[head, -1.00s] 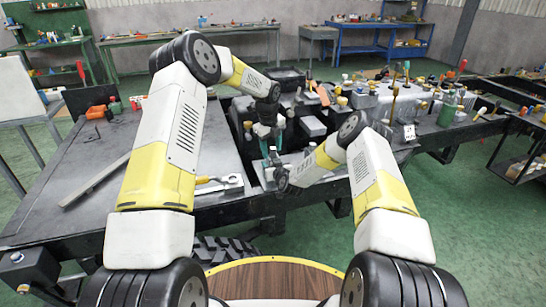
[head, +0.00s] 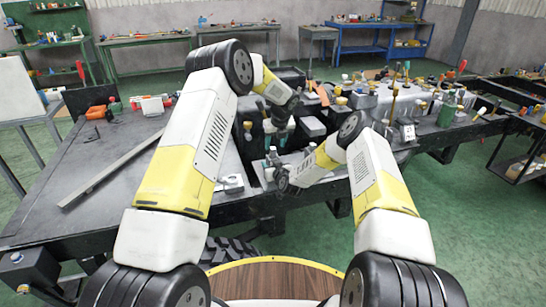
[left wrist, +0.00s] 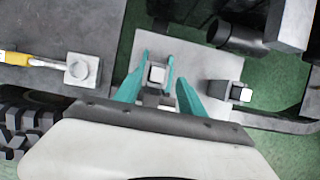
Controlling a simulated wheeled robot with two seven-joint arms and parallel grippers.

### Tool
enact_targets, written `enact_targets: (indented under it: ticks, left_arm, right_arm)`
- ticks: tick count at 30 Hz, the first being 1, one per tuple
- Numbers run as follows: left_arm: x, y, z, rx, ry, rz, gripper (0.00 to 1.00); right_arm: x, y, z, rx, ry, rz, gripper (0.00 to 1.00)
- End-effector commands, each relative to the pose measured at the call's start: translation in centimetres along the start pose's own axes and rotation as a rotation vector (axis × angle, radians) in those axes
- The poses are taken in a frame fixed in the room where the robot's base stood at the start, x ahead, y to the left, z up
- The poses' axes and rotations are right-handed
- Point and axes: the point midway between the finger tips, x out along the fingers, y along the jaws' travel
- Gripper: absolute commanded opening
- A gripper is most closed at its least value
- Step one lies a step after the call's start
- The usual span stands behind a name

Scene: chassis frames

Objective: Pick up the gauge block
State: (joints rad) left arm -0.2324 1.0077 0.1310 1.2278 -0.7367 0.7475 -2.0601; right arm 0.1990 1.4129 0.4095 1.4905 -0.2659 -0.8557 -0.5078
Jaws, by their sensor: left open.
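A small upright grey block with a pale square top (left wrist: 157,75), which looks like the gauge block, stands on a light grey plate (left wrist: 205,66) in the left wrist view. My left gripper (left wrist: 160,82) is open, with its teal fingers on either side of the block; I cannot tell whether they touch it. In the head view my left gripper (head: 277,140) points down over the plate area, and the block is hard to make out there. My right gripper (head: 282,180) is low at the plate's front; its jaws are too dark and small to read.
A similar block (left wrist: 241,93) stands to the right on the plate. A yellow-handled tool (left wrist: 30,59) lies at the left by a grey square fitting (left wrist: 82,70). Bottles and tools crowd the bench (head: 110,160) at the back right. A long metal bar (head: 110,170) lies on its left part.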

Motion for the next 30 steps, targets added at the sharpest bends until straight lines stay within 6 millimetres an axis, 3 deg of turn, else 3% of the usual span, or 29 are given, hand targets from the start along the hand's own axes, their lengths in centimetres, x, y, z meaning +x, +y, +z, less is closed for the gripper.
enact_targets:
  ticks: [8, 16, 23, 30]
  left_arm:
    - [4.1, 0.5, -0.3, -0.001, 0.002, 0.002, 0.47]
    - [4.5, 0.5, -0.2, -0.001, 0.001, 0.001, 0.47]
    - [4.5, 0.4, -0.2, -0.001, 0.001, 0.001, 0.02]
    - [4.5, 0.4, -0.2, -0.001, 0.001, 0.000, 0.00]
  right_arm:
    - [0.0, 0.0, -0.1, 0.000, 0.001, 0.000, 0.00]
    - [0.0, 0.0, -0.1, 0.000, 0.001, 0.000, 0.00]
    - [0.0, 0.0, -0.1, 0.000, 0.001, 0.000, 0.00]
    - [0.0, 0.0, -0.1, 0.000, 0.001, 0.000, 0.00]
